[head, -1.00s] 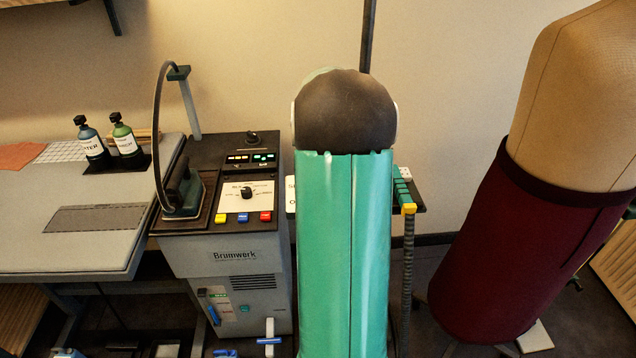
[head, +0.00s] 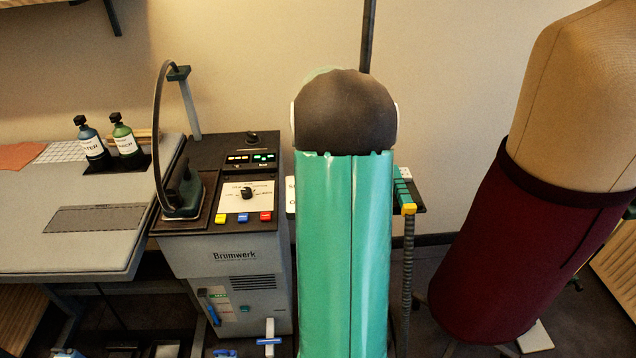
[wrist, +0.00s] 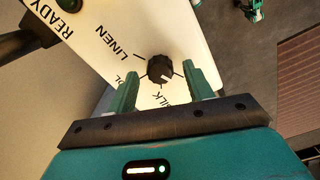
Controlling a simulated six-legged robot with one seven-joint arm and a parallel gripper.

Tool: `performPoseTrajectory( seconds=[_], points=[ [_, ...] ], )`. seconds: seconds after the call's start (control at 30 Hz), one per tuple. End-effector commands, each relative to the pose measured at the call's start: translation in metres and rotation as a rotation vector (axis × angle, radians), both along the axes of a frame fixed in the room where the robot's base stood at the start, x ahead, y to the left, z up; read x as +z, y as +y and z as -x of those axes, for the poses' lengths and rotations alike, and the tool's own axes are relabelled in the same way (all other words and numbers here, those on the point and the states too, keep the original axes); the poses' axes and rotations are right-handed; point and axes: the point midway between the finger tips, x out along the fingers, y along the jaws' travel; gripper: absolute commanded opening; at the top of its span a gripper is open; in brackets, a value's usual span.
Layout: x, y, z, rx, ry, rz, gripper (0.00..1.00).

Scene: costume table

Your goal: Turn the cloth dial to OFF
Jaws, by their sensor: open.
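The cloth dial (wrist: 160,69) is a black ribbed knob on a white plate (wrist: 120,22) in the wrist view. The plate carries the words READY, LINEN and SILK, and a partly covered word ending in OL. A pale mark sits on the knob's lower right side. I see no OFF label in this view. My gripper (wrist: 160,72) is open, with one green finger on each side of the knob; I cannot tell whether they touch it. In the head view my arm hides the gripper and the knob; a white plate edge (head: 290,196) shows beside it.
A Brumwerk machine (head: 235,256) stands left of my arm, with its own knob (head: 247,192), coloured buttons and an iron (head: 183,195). A dress form in a maroon skirt (head: 510,245) stands right. A work table (head: 60,255) with two bottles is far left.

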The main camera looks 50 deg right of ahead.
Motion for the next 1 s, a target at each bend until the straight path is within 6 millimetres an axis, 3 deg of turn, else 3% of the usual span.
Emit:
performPoseTrajectory(
  seconds=[0.6,0.77,1.0],
  points=[
    [0.118,-0.001,0.0,0.0,-0.002,0.003,0.52],
    [0.131,0.0,0.0,0.0,-0.002,0.002,0.52],
    [0.133,0.0,0.0,0.0,-0.001,0.002,0.52]
  ],
)
